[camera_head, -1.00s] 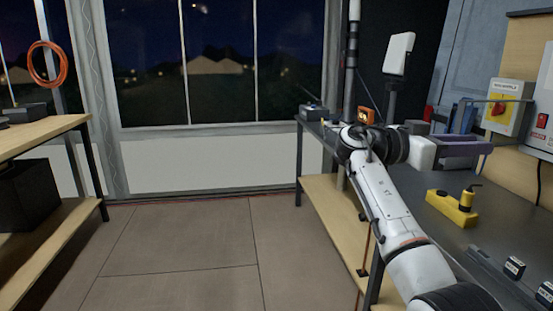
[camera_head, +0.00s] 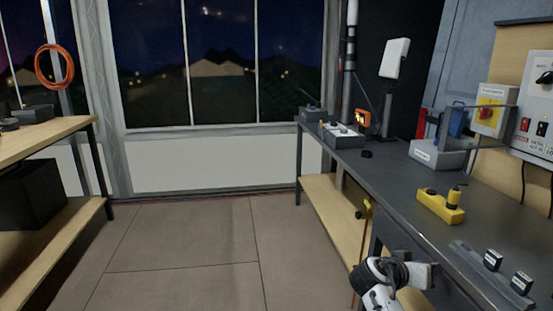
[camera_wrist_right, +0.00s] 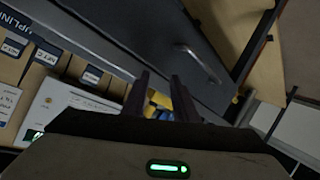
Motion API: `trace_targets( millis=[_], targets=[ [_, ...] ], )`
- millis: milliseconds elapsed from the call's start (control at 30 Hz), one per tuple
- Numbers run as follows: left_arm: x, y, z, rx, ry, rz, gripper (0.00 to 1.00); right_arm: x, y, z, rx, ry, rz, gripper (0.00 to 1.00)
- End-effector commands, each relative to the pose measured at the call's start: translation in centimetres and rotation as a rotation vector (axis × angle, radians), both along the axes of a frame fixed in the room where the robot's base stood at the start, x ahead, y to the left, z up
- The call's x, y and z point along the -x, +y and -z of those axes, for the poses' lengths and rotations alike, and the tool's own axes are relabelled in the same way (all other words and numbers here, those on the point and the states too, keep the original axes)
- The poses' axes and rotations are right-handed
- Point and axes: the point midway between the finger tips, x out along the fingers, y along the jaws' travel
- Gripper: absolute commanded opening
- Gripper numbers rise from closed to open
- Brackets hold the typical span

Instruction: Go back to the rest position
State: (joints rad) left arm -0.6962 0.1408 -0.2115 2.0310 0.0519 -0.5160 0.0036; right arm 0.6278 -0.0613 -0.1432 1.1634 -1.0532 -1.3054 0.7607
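My right arm (camera_head: 378,285) shows at the bottom of the head view, folded low in front of the dark workbench (camera_head: 384,170). In the right wrist view the two dark fingers of my right gripper (camera_wrist_right: 159,78) stand apart with a gap between them. I see nothing held between them; a yellow patch shows behind. A dark panel with a metal handle (camera_wrist_right: 200,62) lies beyond the fingertips. My left arm and gripper are not in view.
The bench holds a yellow block (camera_head: 440,207), a light grey labelled tray (camera_head: 440,155) and small labelled pieces (camera_head: 492,261). A wooden table (camera_head: 45,133) stands at left, with a black box (camera_head: 35,190) below. The floor (camera_head: 185,245) between is clear.

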Motion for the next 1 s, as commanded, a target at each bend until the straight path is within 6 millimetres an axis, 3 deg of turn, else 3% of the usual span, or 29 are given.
trace_targets(
  millis=[33,200,300,400,533,700,833,1000],
  targets=[
    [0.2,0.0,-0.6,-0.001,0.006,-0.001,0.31,1.6,0.7,3.7,-0.032,0.062,-0.076,0.26],
    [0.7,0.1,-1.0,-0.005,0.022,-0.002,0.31,7.5,4.7,13.8,-0.157,0.206,-0.345,0.26],
    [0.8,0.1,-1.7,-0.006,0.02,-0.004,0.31,12.3,7.6,17.9,-0.235,0.259,-0.496,0.26],
    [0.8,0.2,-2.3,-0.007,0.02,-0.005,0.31,17.7,10.8,20.5,-0.316,0.286,-0.638,0.26],
    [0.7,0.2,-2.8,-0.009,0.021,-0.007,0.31,24.9,14.7,21.5,-0.422,0.284,-0.794,0.26],
    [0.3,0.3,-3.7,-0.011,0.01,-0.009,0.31,31.9,18.5,20.1,-0.53,0.242,-0.921,0.26],
    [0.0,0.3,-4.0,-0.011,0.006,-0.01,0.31,34.6,19.8,18.9,-0.575,0.213,-0.962,0.26],
    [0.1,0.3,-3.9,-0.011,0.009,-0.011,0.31,35.4,20.3,18.4,-0.59,0.199,-0.973,0.26]
  ],
)
